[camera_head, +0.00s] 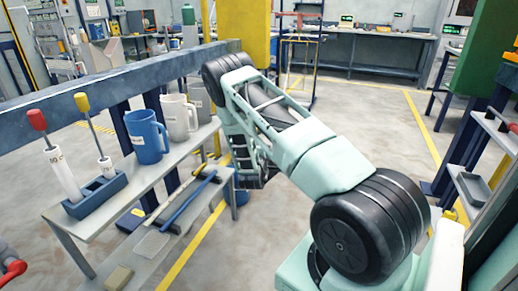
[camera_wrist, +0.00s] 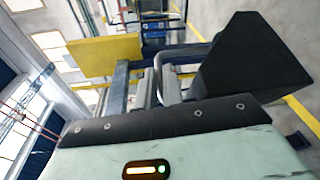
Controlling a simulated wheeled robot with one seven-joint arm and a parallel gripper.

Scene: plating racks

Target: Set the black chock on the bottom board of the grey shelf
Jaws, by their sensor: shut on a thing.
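The black chock (camera_wrist: 250,65) is a dark wedge-shaped block at the upper right of the wrist view. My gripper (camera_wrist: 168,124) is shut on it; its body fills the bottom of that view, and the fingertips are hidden. In the head view my arm hides most of the gripper, and I cannot make out the chock there. A light grey shelf (camera_head: 75,232) stands at the left, with an upper board and a lower board. Another grey unit with boards (camera_head: 478,205) stands at the right edge. I cannot tell which is the task's grey shelf.
The left unit's upper board holds a blue jug (camera_head: 147,137), a white jug (camera_head: 178,118) and a blue holder (camera_head: 95,196) with handled tools. Its lower board has a blue bar (camera_head: 188,205) and small items. A grey tray (camera_head: 474,187) sits at right. Floor between is open.

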